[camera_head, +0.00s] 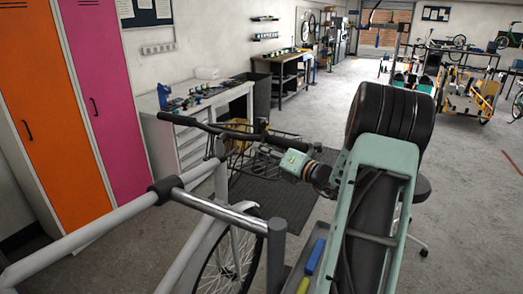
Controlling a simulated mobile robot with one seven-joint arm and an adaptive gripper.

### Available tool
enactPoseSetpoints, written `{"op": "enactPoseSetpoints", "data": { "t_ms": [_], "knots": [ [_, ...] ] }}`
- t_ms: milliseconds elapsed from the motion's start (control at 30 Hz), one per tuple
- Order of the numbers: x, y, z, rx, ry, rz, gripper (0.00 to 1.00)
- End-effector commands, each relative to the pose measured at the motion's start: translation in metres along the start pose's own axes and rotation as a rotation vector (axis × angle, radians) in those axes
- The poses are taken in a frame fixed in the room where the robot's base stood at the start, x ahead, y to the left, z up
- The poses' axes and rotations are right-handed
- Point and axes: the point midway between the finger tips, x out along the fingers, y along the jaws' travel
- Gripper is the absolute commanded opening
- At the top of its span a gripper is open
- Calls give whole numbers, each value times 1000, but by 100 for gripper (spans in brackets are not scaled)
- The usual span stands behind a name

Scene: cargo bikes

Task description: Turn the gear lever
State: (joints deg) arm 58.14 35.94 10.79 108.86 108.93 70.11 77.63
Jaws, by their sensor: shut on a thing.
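The bike's black handlebar (206,127) runs from its grip at left toward the middle of the picture. My gripper (260,148) is at the right part of this handlebar, at the end of my teal and black arm. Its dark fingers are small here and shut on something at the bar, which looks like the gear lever. The lever itself is hidden or too small to make out among the fingers and dark bar parts. The bike's front wheel (232,262) shows below, partly behind grey tubes.
Grey and silver tubes (105,222) cross the near left. A workbench with drawers (190,152) stands behind the handlebar, beside orange (38,110) and pink lockers (103,85). A dark mat (285,196) lies behind the bike. Open floor (330,100) stretches toward the back, with other bikes at right.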

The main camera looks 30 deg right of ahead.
Motion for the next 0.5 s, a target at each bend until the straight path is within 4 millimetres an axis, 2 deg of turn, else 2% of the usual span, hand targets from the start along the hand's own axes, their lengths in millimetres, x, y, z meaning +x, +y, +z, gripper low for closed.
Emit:
{"op": "enactPoseSetpoints", "data": {
  "t_ms": [500],
  "knots": [
    [0, -7, -3, -66, -14, 15, 0]
  ]
}}
